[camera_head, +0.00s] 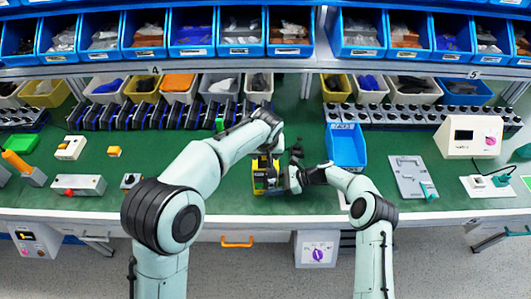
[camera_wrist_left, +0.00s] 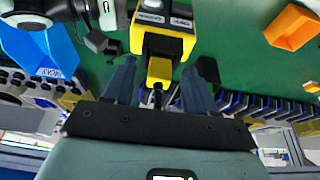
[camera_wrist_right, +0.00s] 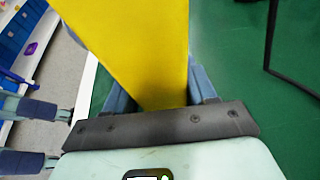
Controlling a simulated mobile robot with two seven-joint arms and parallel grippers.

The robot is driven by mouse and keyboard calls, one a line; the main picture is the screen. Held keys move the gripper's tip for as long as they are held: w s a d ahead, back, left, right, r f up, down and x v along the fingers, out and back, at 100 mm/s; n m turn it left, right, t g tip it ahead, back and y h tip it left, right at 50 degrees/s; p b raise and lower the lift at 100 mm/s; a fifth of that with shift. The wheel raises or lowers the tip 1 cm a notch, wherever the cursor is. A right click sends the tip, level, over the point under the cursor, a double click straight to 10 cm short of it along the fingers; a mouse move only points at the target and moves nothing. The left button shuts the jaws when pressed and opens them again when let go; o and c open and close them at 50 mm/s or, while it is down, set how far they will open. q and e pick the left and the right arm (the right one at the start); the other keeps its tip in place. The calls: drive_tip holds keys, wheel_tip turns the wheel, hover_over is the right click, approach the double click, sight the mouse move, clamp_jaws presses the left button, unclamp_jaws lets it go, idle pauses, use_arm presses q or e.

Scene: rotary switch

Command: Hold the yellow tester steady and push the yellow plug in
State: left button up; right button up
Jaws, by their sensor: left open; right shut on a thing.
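The yellow tester (camera_head: 258,180) with black parts sits near the front edge of the green bench. It also shows at the top of the left wrist view (camera_wrist_left: 168,42). My right gripper (camera_head: 291,180) is shut on the tester from the right; the tester's yellow body fills the middle of the right wrist view (camera_wrist_right: 150,50). The yellow plug (camera_wrist_left: 160,70) is at the end of the tester, with a dark tip or cable below it. My left gripper (camera_wrist_left: 162,82) is open, its fingers on either side of the plug with gaps. How deep the plug sits cannot be told.
A blue bin (camera_head: 345,147) stands right of the tester. An orange-yellow block (camera_head: 114,151) lies to the left. A row of dark blue-edged units (camera_head: 170,115) stands behind. Bare green bench lies around the tester's left.

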use_arm(q)
drive_tip(key=shift+r, duration=0.15)
drive_tip(key=v, duration=1.1)
drive_tip(key=shift+s+r, duration=0.2)
drive_tip(key=shift+r, duration=0.15)
use_arm(e)
drive_tip(key=o, duration=1.1)
drive_tip(key=shift+o, duration=0.2)
drive_tip(key=v, duration=1.2)
